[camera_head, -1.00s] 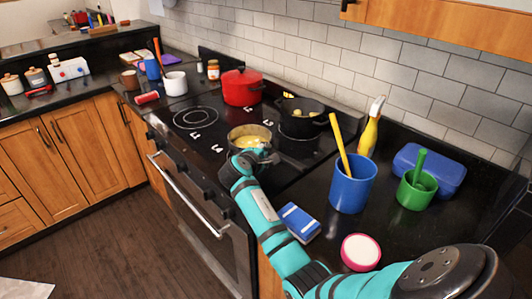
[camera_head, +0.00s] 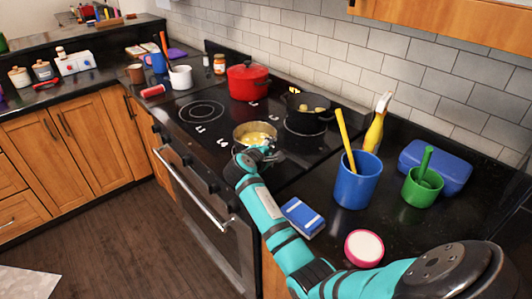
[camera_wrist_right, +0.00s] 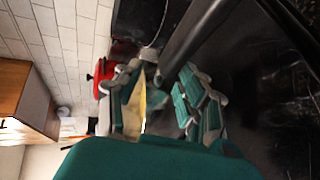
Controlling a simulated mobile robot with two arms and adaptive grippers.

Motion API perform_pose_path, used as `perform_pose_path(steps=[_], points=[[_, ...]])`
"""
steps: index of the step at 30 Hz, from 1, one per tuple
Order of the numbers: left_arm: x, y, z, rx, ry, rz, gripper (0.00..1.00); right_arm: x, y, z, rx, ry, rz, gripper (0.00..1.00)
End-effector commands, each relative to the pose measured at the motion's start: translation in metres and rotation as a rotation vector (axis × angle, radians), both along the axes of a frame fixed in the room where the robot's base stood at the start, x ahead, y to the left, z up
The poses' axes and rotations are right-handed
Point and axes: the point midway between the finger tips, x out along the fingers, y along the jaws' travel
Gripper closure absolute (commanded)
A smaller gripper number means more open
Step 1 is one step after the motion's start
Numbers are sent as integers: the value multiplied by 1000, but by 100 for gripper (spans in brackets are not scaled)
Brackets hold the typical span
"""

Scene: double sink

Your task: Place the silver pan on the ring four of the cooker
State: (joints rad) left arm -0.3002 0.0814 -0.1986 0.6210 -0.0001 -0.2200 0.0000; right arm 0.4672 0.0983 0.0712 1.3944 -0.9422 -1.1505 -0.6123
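The silver pan (camera_head: 240,139), with yellow food in it, is over the front right ring area of the cooker (camera_head: 200,142), beside the label L4 (camera_head: 222,141). The ring under it is hidden, and I cannot tell if the pan rests fully flat. My right gripper (camera_head: 259,154) is at the pan's near side. In the right wrist view its fingers (camera_wrist_right: 165,105) stand apart, with a yellow patch showing beside the left finger. I see nothing clamped between them. My left gripper is not in view.
A red pot (camera_head: 248,82) stands on the back left and a black pot (camera_head: 305,109) on the back right. The front left ring (camera_head: 202,112) is bare. A blue cup (camera_head: 357,180), blue box (camera_head: 302,216) and green cup (camera_head: 422,187) stand on the right counter.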

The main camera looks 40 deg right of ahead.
Motion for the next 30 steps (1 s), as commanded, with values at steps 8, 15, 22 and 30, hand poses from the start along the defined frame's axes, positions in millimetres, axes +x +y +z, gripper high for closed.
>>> perform_pose_path(steps=[8, 15, 22, 30], points=[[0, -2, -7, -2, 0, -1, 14, -24, 44, 16, 3, -3, 3, 60], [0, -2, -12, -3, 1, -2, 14, -45, 81, 33, 2, -2, 2, 60], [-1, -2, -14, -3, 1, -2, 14, -54, 94, 40, 2, 1, 0, 60], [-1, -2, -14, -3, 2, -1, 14, -54, 94, 40, 1, 1, 0, 60]])
